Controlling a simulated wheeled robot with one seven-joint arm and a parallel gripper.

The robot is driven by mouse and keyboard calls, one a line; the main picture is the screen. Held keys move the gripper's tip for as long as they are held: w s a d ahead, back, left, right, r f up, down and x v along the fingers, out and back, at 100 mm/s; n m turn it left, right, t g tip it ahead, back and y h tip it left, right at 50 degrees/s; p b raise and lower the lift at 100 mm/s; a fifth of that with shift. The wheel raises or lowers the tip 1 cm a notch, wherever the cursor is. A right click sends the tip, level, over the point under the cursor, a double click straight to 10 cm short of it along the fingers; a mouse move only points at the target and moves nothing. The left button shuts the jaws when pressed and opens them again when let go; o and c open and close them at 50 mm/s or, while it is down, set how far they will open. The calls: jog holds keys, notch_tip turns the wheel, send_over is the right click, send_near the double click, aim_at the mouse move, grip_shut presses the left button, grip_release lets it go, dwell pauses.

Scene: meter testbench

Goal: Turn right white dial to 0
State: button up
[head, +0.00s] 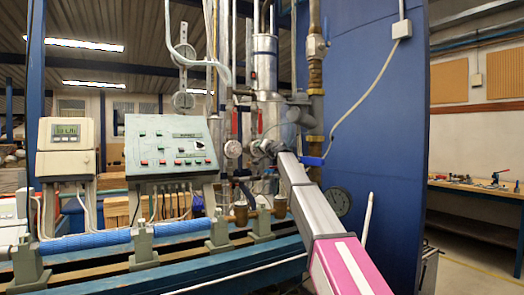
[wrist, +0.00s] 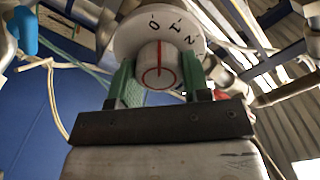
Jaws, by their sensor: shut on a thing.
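The white dial (wrist: 128,38) fills the top middle of the wrist view, with 0, 1 and 2 readable on its face. Its round knob (wrist: 149,72) carries a red line that points up, close to the 0 and slightly to its right. My gripper (wrist: 158,80) is shut on the knob, one green finger on each side. In the head view my gripper (head: 264,147) is at the pipework, and the dial it holds is mostly hidden behind it. Another white dial (head: 233,149) shows just to the left.
A control box (head: 170,145) with red buttons and a meter (head: 67,140) with a display stand at the left. Vertical pipes (head: 315,75) and a blue panel (head: 375,100) are close behind and right of my arm. A round gauge (head: 337,201) sits below, beside my arm.

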jog(key=shift+n, duration=0.6)
jog(key=shift+f, duration=0.1)
jog(key=o, duration=0.9)
jog(key=v, duration=1.1)
